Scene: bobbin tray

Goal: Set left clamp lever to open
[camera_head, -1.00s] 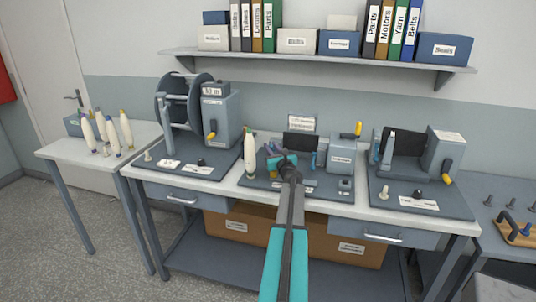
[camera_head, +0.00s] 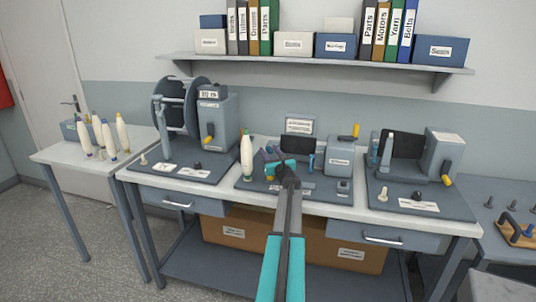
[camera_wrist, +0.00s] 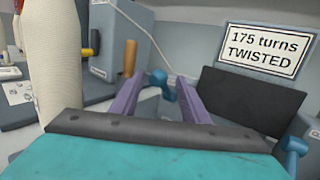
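The left clamp lever, blue with a rounded knob, shows in the wrist view (camera_wrist: 161,85), between and beyond the two purple fingers of my gripper (camera_wrist: 160,95). The fingers are apart, with a gap between them; I see no contact with the lever. In the head view my gripper (camera_head: 270,156) is over the middle machine's base, and it largely hides the left clamp. A second blue clamp lever stands to the right in the wrist view (camera_wrist: 293,152) and in the head view (camera_head: 312,161). The middle machine's grey box (camera_head: 339,155) has a yellow-handled crank.
A tall white bobbin (camera_head: 247,158) stands close left of my gripper; it also shows in the wrist view (camera_wrist: 56,65). A dark panel (camera_wrist: 252,103) and a "175 turns TWISTED" sign (camera_wrist: 265,45) stand behind. Other machines flank the middle one, left (camera_head: 221,120) and right (camera_head: 441,155).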

